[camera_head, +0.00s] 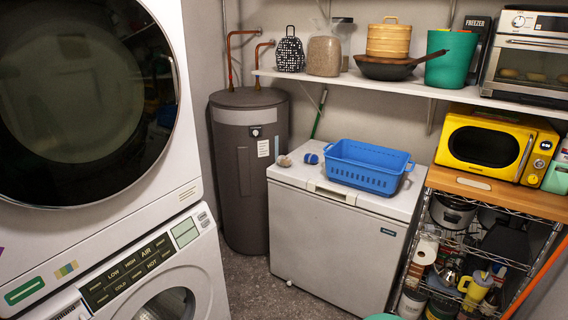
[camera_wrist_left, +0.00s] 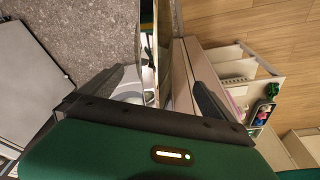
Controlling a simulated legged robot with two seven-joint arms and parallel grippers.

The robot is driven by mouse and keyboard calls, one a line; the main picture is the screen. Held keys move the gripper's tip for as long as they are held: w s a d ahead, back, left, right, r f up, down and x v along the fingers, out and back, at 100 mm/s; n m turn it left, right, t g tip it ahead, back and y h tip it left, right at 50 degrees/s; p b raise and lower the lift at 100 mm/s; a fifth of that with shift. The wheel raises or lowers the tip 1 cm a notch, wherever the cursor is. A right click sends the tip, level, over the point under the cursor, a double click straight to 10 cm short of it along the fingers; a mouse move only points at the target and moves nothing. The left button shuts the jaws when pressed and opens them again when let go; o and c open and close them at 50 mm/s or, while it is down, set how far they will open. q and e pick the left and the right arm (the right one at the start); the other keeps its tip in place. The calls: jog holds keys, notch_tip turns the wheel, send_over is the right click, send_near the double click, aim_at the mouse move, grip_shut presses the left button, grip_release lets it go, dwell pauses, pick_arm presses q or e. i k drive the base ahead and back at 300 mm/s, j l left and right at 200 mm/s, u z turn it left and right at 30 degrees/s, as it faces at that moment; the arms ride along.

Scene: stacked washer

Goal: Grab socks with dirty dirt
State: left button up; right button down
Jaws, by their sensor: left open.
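Two small rolled bundles that look like socks lie on the white chest freezer lid in the head view. One is a brownish, dirty-looking sock (camera_head: 284,161) near the lid's left edge. The other is a blue and white sock (camera_head: 311,158) just right of it, beside the blue basket (camera_head: 367,166). My left gripper (camera_wrist_left: 158,78) shows only in the left wrist view, with its dark fingers spread apart and nothing between them. The socks do not show in that view. My right gripper is in neither view.
A stacked washer (camera_head: 150,270) and dryer fill the left side. A grey water heater (camera_head: 249,150) stands behind, left of the freezer (camera_head: 330,245). A shelf (camera_head: 400,84) with kitchen items hangs above it. A wire rack with a yellow microwave (camera_head: 495,147) stands right.

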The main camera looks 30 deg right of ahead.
aim_at(285, 161)
jog(key=i+l+z, duration=0.45)
jog(key=l, duration=0.2)
jog(key=i+l+z, duration=0.5)
jog(key=i, duration=0.15)
